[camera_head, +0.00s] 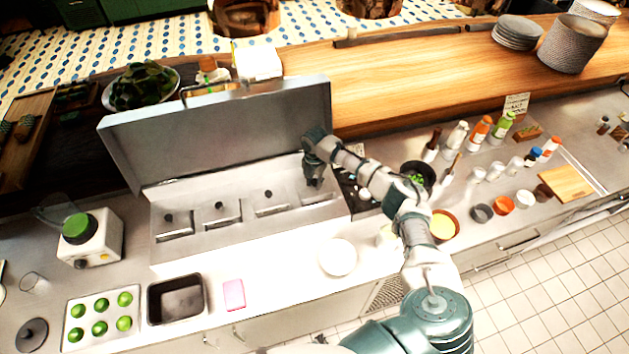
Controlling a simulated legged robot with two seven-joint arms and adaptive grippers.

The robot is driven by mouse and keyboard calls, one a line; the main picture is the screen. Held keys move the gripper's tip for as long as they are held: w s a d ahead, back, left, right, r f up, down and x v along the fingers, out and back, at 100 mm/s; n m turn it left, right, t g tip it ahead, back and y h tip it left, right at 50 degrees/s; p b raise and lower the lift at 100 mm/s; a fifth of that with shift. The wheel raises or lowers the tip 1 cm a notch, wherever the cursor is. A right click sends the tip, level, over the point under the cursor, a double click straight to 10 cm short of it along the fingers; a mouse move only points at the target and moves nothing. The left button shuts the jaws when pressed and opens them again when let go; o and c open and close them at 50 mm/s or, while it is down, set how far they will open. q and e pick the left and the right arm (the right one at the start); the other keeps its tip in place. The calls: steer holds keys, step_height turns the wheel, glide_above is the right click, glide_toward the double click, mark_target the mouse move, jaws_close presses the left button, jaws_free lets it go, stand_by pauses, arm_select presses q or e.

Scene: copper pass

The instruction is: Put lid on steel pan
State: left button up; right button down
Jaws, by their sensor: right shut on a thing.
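A long steel unit (205,245) with a raised hinged cover (225,130) stands at the middle left. Its top has a row of several rectangular steel panels or lids, with small dark knobs or holes, such as the one at the left end (175,225). My right gripper (313,182) reaches over the row's right end from above. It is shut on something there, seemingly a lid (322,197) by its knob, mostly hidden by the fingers. I cannot tell whether this lid is seated or raised. My left gripper is not in view.
A white bowl (337,257), a pink block (233,294) and a dark rectangular pan (176,299) lie in front of the unit. A tray of green items (101,316) is at left. Bottles (480,130) and small bowls crowd the counter right of my arm.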

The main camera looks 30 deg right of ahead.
steer(key=c, duration=0.8)
jaws_free()
steer(key=shift+d, duration=0.15)
steer(key=shift+c, duration=0.2)
steer(key=shift+o, duration=0.3)
steer(key=o, duration=0.4)
steer(key=shift+r, duration=3.5)
